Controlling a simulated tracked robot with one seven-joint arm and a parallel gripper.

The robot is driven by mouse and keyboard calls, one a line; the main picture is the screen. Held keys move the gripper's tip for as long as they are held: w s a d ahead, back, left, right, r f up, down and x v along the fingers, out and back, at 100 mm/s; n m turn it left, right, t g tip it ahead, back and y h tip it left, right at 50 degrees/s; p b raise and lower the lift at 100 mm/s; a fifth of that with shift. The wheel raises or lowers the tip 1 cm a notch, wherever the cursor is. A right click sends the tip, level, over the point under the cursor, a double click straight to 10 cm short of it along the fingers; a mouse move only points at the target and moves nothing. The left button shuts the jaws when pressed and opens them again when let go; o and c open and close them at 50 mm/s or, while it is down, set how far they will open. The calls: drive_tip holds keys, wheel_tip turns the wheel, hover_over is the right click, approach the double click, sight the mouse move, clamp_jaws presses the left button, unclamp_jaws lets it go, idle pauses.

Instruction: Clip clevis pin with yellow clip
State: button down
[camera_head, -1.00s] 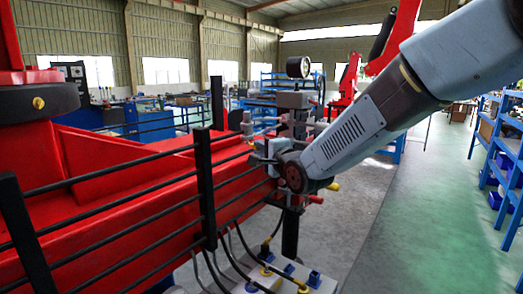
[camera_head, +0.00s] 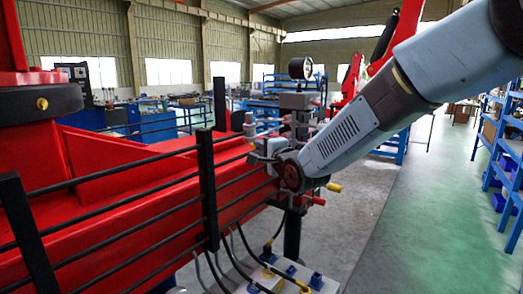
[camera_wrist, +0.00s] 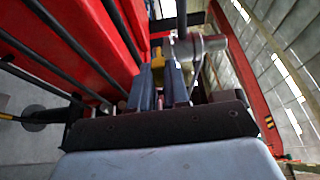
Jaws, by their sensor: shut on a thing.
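In the wrist view, my gripper (camera_wrist: 160,76) is shut on the yellow clip (camera_wrist: 158,60), which shows between and just beyond the two dark fingertips. A grey cylindrical pin (camera_wrist: 187,47), seemingly the clevis pin, lies just past the clip, with a thin loop around or in front of it. I cannot tell whether the clip touches or sits on the pin. In the head view, my gripper (camera_head: 262,152) is at the crane's stand bracket (camera_head: 292,104), beside the red beam. The clip is too small or hidden there.
A red beam (camera_head: 120,215) with black rails and a black post (camera_head: 207,185) runs close at the left. Yellow and red levers (camera_head: 333,187) stick out below my wrist. Hoses drop to a valve block (camera_head: 300,280). The floor at the right is clear.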

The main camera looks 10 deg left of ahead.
drive_tip(key=shift+w+a, duration=0.4)
drive_tip(key=shift+w, duration=0.05)
drive_tip(key=c, duration=1)
unclamp_jaws()
drive_tip(key=shift+c, duration=0.2)
drive_tip(key=shift+v, duration=2.5)
